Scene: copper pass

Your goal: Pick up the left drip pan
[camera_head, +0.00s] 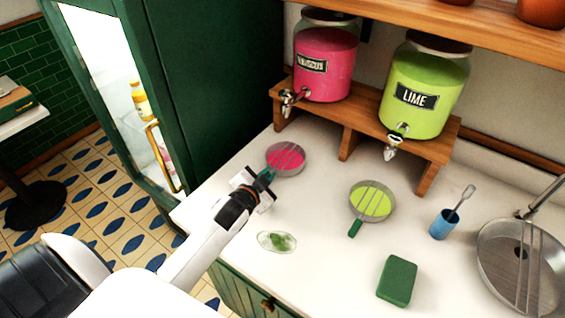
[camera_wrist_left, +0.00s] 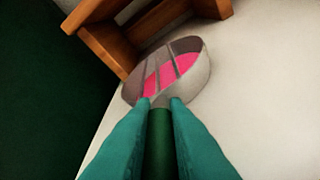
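The left drip pan (camera_head: 285,158) is a round metal pan with bars over pink liquid. It is on the white counter, in front of the pink dispenser. Its green handle (camera_wrist_left: 160,145) lies between the teal fingers of my left gripper (camera_head: 266,178). In the left wrist view the fingers (camera_wrist_left: 160,102) press close along both sides of the handle, and the pan (camera_wrist_left: 168,75) extends beyond their tips. I cannot tell any gap under the pan. My right gripper is not in view.
A second drip pan (camera_head: 372,201) with green liquid lies to the right. The pink dispenser (camera_head: 325,60) and lime dispenser (camera_head: 427,85) stand on a wooden stand (camera_head: 346,143).

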